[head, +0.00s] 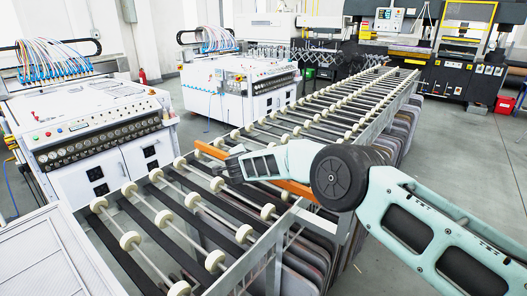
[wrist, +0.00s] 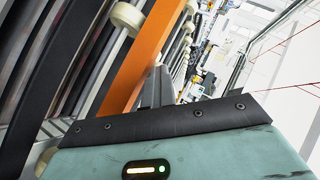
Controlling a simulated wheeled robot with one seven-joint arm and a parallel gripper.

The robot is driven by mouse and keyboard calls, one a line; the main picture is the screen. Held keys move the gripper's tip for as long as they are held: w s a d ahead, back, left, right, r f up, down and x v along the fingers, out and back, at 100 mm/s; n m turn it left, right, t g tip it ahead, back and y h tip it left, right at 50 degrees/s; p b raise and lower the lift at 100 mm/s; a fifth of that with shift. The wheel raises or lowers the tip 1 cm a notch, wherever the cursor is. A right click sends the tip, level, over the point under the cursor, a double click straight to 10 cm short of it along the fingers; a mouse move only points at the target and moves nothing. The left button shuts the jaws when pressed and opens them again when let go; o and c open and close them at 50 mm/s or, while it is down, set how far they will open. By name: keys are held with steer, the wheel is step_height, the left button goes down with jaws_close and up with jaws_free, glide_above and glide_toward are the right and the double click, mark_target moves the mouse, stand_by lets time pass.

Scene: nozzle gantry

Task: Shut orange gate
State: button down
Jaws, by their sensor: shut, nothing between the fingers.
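The orange gate (head: 296,188) is a flat bar across the roller conveyor (head: 262,238) in the head view. Its far left end (head: 210,150) shows beyond my gripper, and my arm hides part of its middle. In the wrist view the orange gate (wrist: 140,60) runs diagonally just ahead of my gripper. My gripper (head: 224,168) is over the rollers close beside the bar. Its fingers (wrist: 157,85) are together and empty, at the bar's right edge in the wrist view. I cannot tell whether they touch the bar.
White machines with hoses (head: 95,120) and (head: 240,85) stand left of the conveyor. Dark machines (head: 455,60) stand at the back right, with a red box (head: 506,104) on the floor. Grey floor (head: 440,140) is open to the right of the conveyor.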

steer(key=s+a+r+n+g+y+b, duration=0.1)
steer(key=s+r+n+y, duration=0.1)
steer(key=s+r, duration=0.35)
steer(key=s+r+n+y+b, duration=0.1)
steer(key=s+r+n, duration=0.15)
steer(key=s, duration=0.65)
steer(key=s+a+r+n+g+y+b, duration=0.15)
steer(key=s+r, duration=0.25)
steer(key=s, duration=0.4)
steer(key=s+d+r+n+g+y, duration=0.1)
steer(key=s+d+n+g, duration=0.15)
steer(key=s, duration=0.35)
steer(key=s+d+n+g+y, duration=0.1)
steer(key=s+n+g, duration=0.1)
steer(key=s+n, duration=0.3)
steer(key=s+d+f+n+g+h, duration=0.1)
steer(key=s+d+n+g+h, duration=0.2)
steer(key=s+d, duration=0.8)
steer(key=s+d+f+n+g+h, duration=0.2)
steer(key=s+d+n+g+h, duration=0.1)
steer(key=s+d, duration=0.8)
steer(key=shift+s+d+f, duration=0.25)
steer(key=shift+s+d, duration=0.05)
steer(key=shift+s, duration=0.55)
steer(key=shift+h, duration=0.25)
